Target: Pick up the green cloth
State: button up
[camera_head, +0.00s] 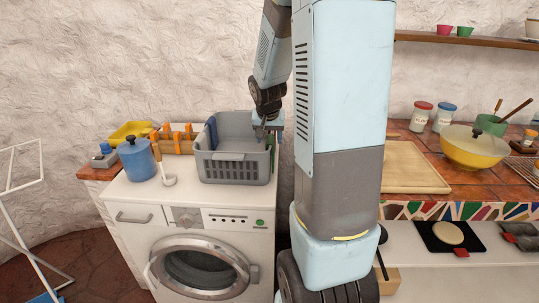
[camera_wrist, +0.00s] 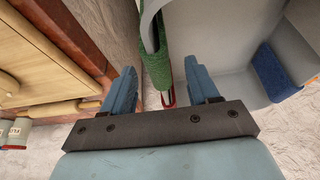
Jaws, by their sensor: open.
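The green cloth (camera_wrist: 155,62) hangs over the rim of the grey laundry basket (camera_head: 232,168) in the wrist view. My gripper (camera_wrist: 160,82) is open, with one blue finger on each side of the cloth and the basket wall (camera_wrist: 146,12) in the picture. Neither finger visibly touches the cloth. In the head view my gripper (camera_head: 262,130) is at the right rim of the basket, which stands on the washing machine (camera_head: 207,217).
A blue cloth (camera_head: 212,133) hangs on the basket's left side. A blue pot (camera_head: 137,160) and a ladle (camera_head: 168,175) stand left of the basket. A cutting board (camera_head: 413,178) and a yellow pan (camera_head: 473,150) are on the counter to the right, beyond my arm.

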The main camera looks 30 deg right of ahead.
jog(key=shift+d+x, duration=0.2)
jog(key=shift+x, duration=2.65)
jog(key=shift+w+r, duration=0.1)
jog(key=shift+w, duration=0.05)
jog(key=shift+c, duration=0.4)
jog(key=c, duration=1)
